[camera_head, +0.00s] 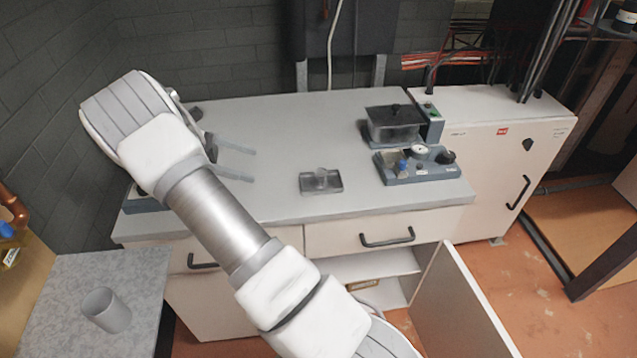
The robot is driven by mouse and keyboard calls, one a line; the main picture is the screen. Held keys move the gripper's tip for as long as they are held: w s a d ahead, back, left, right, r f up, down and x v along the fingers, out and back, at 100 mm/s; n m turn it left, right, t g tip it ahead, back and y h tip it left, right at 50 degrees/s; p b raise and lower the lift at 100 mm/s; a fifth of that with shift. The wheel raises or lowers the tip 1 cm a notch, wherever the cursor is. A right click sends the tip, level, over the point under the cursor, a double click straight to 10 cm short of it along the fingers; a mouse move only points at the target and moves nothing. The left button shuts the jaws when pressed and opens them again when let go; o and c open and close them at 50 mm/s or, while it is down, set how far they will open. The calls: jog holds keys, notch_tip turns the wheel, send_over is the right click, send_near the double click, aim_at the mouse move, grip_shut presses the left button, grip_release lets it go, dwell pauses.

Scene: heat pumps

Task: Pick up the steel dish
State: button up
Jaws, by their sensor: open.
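A shallow, dark grey rectangular dish (308,187), which looks like the steel dish, lies on the grey worktop (300,125) near the middle. A small clear or grey piece (321,175) stands in it; its exact shape is too small to tell. My gripper (252,164) is over the worktop to the left of the dish, apart from it. Its two fingers point right, spread open, with nothing between them. My arm crosses from the lower middle to the upper left and hides part of the worktop's left side.
A dark lidded bath (393,128) and a grey device with knobs (418,168) stand right of the dish. A grey cup (106,311) is on a side table at lower left. A cabinet door (455,305) hangs open below. The worktop behind the dish is clear.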

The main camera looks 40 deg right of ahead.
aim_at(315, 180)
jog(key=f, duration=0.1)
jog(key=w+f+h, duration=0.1)
jog(key=shift+d+f+n+g, duration=0.2)
jog(key=shift+f+n+g, duration=0.1)
jog(key=shift+f+n, duration=0.1)
jog(key=x, duration=1.7)
jog(key=shift+d+r, duration=0.25)
jog(key=shift+d, duration=0.1)
jog(key=shift+w, duration=0.1)
jog(key=c, duration=1.1)
jog(key=shift+c, duration=0.6)
jog(key=shift+r, duration=0.1)
